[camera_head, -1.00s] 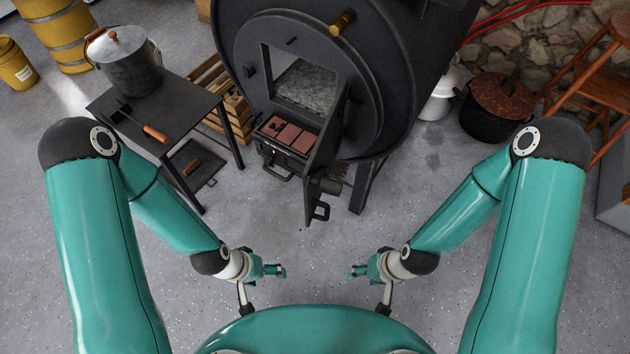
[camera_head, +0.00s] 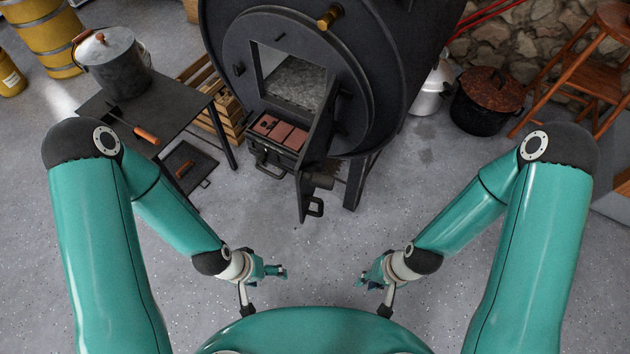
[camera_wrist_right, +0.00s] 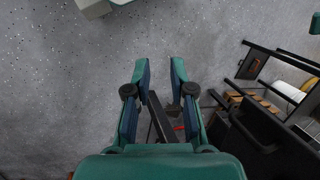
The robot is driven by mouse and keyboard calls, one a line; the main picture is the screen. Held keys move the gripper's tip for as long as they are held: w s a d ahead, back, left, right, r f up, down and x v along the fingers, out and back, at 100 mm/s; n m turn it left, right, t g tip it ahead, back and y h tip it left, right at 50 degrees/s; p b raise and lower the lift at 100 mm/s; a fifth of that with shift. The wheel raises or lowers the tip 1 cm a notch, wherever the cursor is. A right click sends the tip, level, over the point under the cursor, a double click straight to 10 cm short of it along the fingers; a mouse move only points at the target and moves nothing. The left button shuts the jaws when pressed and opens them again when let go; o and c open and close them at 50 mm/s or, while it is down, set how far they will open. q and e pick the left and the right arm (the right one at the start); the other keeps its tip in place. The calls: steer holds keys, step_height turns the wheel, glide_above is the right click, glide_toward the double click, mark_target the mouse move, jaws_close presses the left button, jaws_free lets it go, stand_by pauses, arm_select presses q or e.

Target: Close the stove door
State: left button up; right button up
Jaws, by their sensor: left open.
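The black stove door (camera_head: 318,140) stands wide open, seen nearly edge-on, swung out toward me from the round stove front (camera_head: 240,62). Its looped handle (camera_head: 315,207) sticks out at its near, lower end. The square stove opening (camera_head: 292,80) is uncovered. My left gripper (camera_head: 283,271) is open and empty, below and left of the handle in the head view. My right gripper (camera_head: 363,282) is below and right of the handle, apart from the door. In the right wrist view its two fingers (camera_wrist_right: 157,66) are spread with nothing gripped.
A pull-out tray with reddish bricks (camera_head: 280,131) juts out below the opening. A dark side table (camera_head: 165,108) with a metal pot (camera_head: 114,62) stands left. A dark pot with a rusty lid (camera_head: 488,103) and a wooden stool (camera_head: 585,65) stand right. The floor before the stove is clear.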

steer(key=f+m+b, duration=0.1)
steer(key=s+f+m+g+b, duration=0.2)
steer(key=shift+s+d+f+m+y, duration=0.1)
steer(key=shift+d+m+y, duration=0.2)
steer(key=shift+d+y, duration=0.1)
jaws_close()
steer(key=m+t+y+b, duration=0.7)
steer(key=m+y+b, duration=0.3)
steer(key=m+y, duration=0.4)
glide_toward(302, 201)
steer(key=shift+m+h, duration=0.4)
steer(key=shift+h, duration=0.3)
steer(key=x, duration=0.7)
steer(key=shift+a+r, duration=0.15)
steer(key=shift+r, duration=0.2)
